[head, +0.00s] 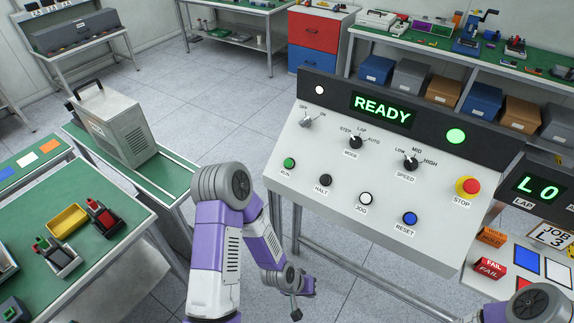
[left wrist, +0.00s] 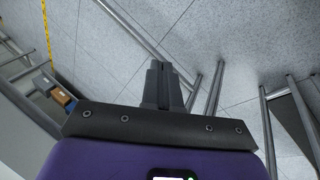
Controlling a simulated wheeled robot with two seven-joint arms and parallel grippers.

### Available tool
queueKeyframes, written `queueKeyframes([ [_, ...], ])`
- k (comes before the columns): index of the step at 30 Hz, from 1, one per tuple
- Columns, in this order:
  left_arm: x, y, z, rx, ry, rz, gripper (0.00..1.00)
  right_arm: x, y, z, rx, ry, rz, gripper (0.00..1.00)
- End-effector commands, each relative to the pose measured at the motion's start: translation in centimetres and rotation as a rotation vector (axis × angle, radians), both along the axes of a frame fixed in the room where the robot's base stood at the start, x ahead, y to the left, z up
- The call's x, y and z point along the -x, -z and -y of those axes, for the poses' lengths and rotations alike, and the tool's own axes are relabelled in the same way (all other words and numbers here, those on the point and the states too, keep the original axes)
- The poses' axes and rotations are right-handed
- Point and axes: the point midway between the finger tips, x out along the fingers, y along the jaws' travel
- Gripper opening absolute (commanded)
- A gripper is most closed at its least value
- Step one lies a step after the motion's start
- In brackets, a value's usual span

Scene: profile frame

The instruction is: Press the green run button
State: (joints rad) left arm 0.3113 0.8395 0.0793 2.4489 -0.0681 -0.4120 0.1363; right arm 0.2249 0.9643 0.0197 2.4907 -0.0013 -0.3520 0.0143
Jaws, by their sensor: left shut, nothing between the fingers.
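The green run button (head: 289,163) sits at the left end of the lower row on the sloped white control panel (head: 330,150), above a RUN label. It is unobstructed in the head view. My left gripper (head: 296,314) hangs low in front of the panel, below and apart from the button. In the left wrist view its fingers (left wrist: 165,75) are shut and empty, with floor and metal legs beyond; the button does not show there. Only a link of my right arm shows at the bottom right of the head view; its gripper is out of frame.
Beside the run button are a black HALT knob (head: 325,180), a white JOG button (head: 365,198) and a blue RESET button (head: 410,218). A red STOP button (head: 469,185) is at right. The display (head: 383,109) reads READY. A grey case (head: 115,128) stands on the left bench.

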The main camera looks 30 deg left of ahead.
Motion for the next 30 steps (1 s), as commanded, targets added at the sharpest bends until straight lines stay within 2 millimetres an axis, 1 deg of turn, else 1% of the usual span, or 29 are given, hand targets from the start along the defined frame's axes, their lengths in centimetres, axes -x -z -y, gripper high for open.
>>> queueKeyframes([
  [1,-2.1,-0.6,-1.1,0.004,-0.055,0.056,0.0,0.0,0.6,0.0,0.0,0.0,0.0,0.41],
  [3,-4.7,-1.9,-2.6,0.012,-0.124,0.131,0.0,0.0,1.1,0.0,0.0,0.0,0.0,0.41],
  [5,-6.8,-3.1,-3.9,0.021,-0.179,0.193,0.0,0.0,1.5,0.0,0.0,0.0,0.0,0.41],
  [6,-8.1,-4.1,-4.9,0.025,-0.216,0.235,0.0,0.0,1.7,0.0,0.0,0.0,0.0,0.41],
  [8,-9.9,-5.5,-6.3,0.034,-0.268,0.298,0.0,0.0,2.1,0.0,0.0,0.0,0.0,0.41],
  [9,-11.0,-6.6,-7.3,0.038,-0.301,0.34,0.0,0.0,2.3,0.0,0.0,0.0,0.0,0.41],
  [11,-12.5,-8.3,-8.9,0.046,-0.351,0.404,0.0,0.0,2.7,0.0,0.0,0.0,0.0,0.41],
  [14,-14.7,-11.3,-11.5,0.059,-0.425,0.511,0.0,0.0,3.3,0.0,0.0,0.0,0.0,0.41],
  [15,-15.5,-12.6,-12.6,0.064,-0.452,0.555,0.0,0.0,3.5,0.0,0.0,0.0,0.0,0.41],
  [17,-16.4,-14.6,-14.1,0.071,-0.491,0.619,0.0,0.0,3.9,0.0,0.0,0.0,0.0,0.41],
  [19,-17.4,-17.1,-15.9,0.079,-0.531,0.697,0.0,0.0,4.3,0.0,0.0,0.0,0.0,0.41],
  [24,-18.6,-23.2,-19.8,0.098,-0.606,0.875,0.0,0.0,5.3,0.0,0.0,0.0,0.0,0.41],
  [27,-18.8,-26.4,-21.3,0.108,-0.631,0.961,0.0,0.0,5.8,0.0,0.0,0.0,0.0,0.41],
  [30,-18.8,-28.7,-22.3,0.114,-0.644,1.025,0.0,0.0,6.1,0.0,0.0,0.0,0.0,0.41],
])
